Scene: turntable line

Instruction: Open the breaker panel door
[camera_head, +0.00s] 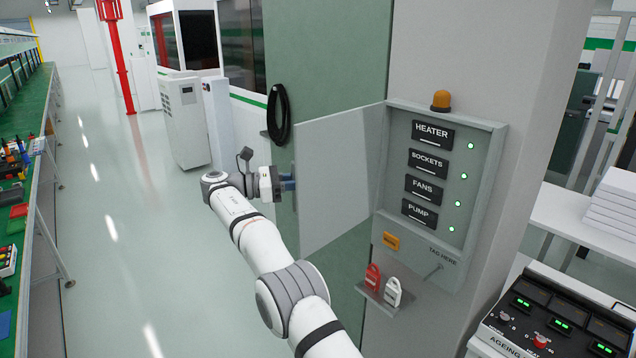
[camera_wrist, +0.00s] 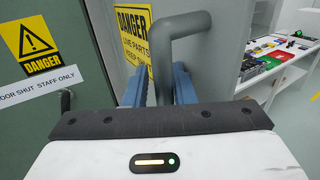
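The grey breaker panel (camera_head: 477,240) is on a pale pillar. Its door (camera_head: 340,170) is hinged on the left side and stands wide open, swung out to the left. Inside are labelled breakers, HEATER (camera_head: 432,134), SOCKETS, FANS and PUMP, each with a green light beside it. My gripper (camera_head: 288,181) is at the door's outer face near its free edge. In the wrist view, the grey bent door handle (camera_wrist: 162,62) is between the blue fingers of my gripper (camera_wrist: 160,90), which close on both its sides. A yellow DANGER label (camera_wrist: 132,22) is behind it.
Below the panel a small shelf holds a red padlock (camera_head: 373,277) and a white padlock (camera_head: 393,292). A black cable coil (camera_head: 278,115) hangs on the green wall left of the door. A control console (camera_head: 550,325) stands at lower right. The floor at left is clear.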

